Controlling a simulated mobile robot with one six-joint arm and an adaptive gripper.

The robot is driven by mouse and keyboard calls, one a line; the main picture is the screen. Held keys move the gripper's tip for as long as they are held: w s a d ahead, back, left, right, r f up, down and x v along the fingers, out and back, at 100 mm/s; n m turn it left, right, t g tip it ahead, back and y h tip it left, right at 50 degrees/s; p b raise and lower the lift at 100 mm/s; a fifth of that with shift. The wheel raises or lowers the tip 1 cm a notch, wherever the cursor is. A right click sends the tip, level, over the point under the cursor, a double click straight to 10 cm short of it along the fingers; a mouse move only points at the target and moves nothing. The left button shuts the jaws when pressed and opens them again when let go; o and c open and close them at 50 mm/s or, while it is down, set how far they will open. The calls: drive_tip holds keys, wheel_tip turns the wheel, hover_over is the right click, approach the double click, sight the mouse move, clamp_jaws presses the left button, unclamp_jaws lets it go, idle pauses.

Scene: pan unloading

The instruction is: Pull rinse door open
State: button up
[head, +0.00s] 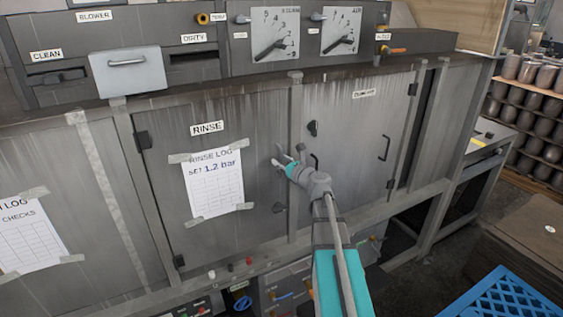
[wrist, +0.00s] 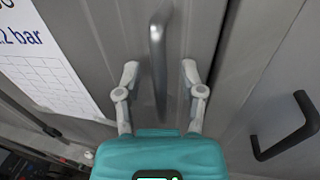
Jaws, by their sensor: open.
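The rinse door (head: 165,175) is a grey panel labelled RINSE, with a taped paper log on it, and it looks shut. Its grey bar handle (wrist: 157,60) runs up the middle of the wrist view. In the head view my gripper covers most of the handle's place near the door's right edge. My gripper (head: 282,156) is open at that edge. In the wrist view the gripper (wrist: 160,73) has one finger on each side of the bar, with visible gaps, so neither finger appears to touch it. How deep the bar sits between the fingers is hard to tell.
A second grey door (head: 350,130) with a black handle (head: 385,148) is to the right. Another black handle (wrist: 285,128) shows at the right in the wrist view. A control panel (head: 290,38) with dials sits above. A blue crate (head: 500,298) stands at lower right.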

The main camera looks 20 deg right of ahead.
clamp_jaws()
drive_tip(key=shift+s+a, duration=0.1)
idle(0.3)
